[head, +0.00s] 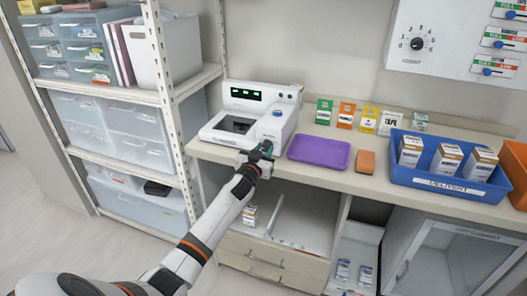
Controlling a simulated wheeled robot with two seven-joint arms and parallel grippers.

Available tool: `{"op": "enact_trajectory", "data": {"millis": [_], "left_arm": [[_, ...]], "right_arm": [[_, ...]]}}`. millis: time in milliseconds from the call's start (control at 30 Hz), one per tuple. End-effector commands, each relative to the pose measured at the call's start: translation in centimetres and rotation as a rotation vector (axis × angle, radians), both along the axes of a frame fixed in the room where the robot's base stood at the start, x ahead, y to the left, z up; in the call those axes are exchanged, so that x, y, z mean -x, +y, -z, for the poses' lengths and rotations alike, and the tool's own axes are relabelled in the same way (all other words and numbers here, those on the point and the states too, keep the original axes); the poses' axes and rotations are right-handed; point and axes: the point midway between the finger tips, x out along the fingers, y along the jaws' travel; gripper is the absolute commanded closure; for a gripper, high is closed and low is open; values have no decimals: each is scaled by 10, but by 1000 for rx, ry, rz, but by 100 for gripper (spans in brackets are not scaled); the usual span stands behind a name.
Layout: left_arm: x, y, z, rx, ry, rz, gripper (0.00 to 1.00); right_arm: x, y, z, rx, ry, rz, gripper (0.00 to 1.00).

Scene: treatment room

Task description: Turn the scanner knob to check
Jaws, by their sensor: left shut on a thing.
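The white scanner (223,133) stands on the counter left of centre, with a dark display bar showing green marks and a dark glass window on top. A blue round button (277,113) is on its right side. My left gripper (264,151) is at the scanner's lower front right corner, shut on what appears to be the scanner knob. The fingers hide the knob, so its pointer and setting cannot be read. My right gripper is out of view.
Right of the scanner are a purple tray (319,152), an orange block (367,161) and a blue bin (444,185) of boxes. Several small coloured cards stand behind. A wall panel (458,40) with a black dial hangs above. A shelf rack (178,130) stands close on the left.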

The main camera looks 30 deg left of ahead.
Motion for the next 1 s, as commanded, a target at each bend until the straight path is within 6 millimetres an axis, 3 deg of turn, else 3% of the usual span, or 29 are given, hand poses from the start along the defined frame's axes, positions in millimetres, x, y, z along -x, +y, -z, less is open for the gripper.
{"op": "enact_trajectory", "data": {"millis": [1000], "left_arm": [[-1,-3,2,-870,210,1,92]], "right_arm": [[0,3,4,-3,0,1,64]]}}
